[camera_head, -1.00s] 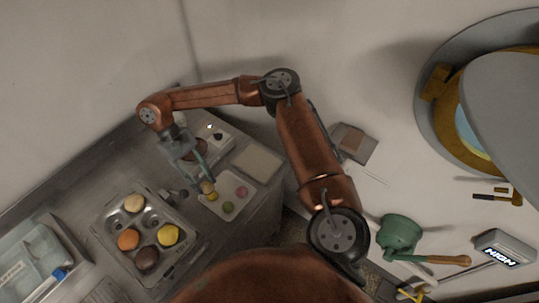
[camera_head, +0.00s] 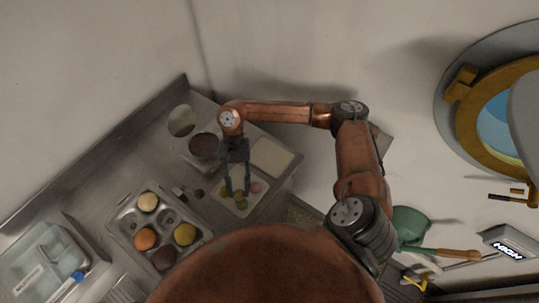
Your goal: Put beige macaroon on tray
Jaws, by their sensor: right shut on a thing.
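My right gripper (camera_head: 237,192) points down over the small pale tray (camera_head: 252,203) and is shut on a small beige macaroon (camera_head: 238,194), which is mostly hidden by the fingers. Whether the macaroon touches the tray cannot be told. On the tray, a pink macaroon (camera_head: 256,187) lies right of the fingers, a green macaroon (camera_head: 241,205) lies just below them, and a yellow one (camera_head: 225,191) shows at their left. My left gripper is not in view.
A metal muffin tin (camera_head: 125,227) with several round buns stands to the left on the steel counter. A dark-filled bowl (camera_head: 204,146) and a pale square board (camera_head: 273,157) lie behind the tray. A clear bin (camera_head: 40,262) stands at the lower left. The wall is close behind.

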